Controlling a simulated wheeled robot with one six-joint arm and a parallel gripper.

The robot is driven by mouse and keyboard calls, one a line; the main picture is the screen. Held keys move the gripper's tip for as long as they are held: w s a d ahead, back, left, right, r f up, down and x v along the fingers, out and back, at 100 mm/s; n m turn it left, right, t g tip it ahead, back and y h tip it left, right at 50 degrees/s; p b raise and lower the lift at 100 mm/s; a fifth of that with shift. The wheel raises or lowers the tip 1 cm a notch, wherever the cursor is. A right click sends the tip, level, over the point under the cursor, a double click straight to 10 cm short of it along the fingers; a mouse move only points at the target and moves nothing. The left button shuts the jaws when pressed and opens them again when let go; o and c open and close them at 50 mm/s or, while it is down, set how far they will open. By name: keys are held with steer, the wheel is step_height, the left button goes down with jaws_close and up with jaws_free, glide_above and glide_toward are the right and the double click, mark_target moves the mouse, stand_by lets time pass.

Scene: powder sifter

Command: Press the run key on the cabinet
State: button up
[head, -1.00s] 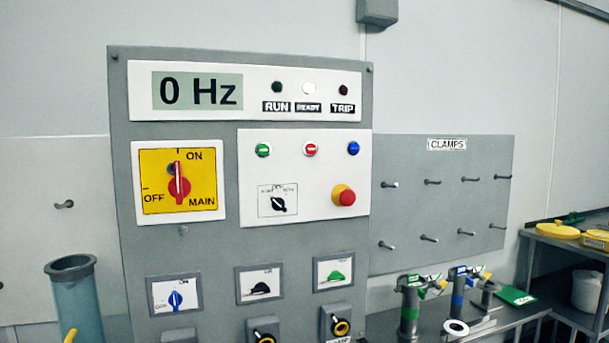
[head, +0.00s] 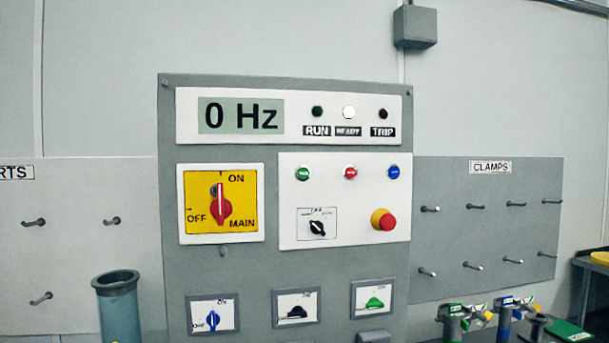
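The grey cabinet (head: 230,272) stands upright in the middle of the head view. Its display (head: 240,116) reads 0 Hz. The READY lamp (head: 348,113) is lit white; the RUN lamp (head: 317,112) and TRIP lamp (head: 383,113) are dark. Below them, on a white panel, sit a green key (head: 303,173), a red key (head: 350,173) and a blue key (head: 393,172). The green key is likely the run key; its marking is too small to read. The main switch (head: 221,207) points up to ON. My gripper is not in view.
A red emergency button (head: 383,219) and a black selector (head: 317,228) sit below the keys. A CLAMPS pegboard (head: 487,235) is at right, another pegboard (head: 75,260) at left. A bluish cylinder (head: 118,305) stands at lower left, clamps (head: 455,322) at lower right.

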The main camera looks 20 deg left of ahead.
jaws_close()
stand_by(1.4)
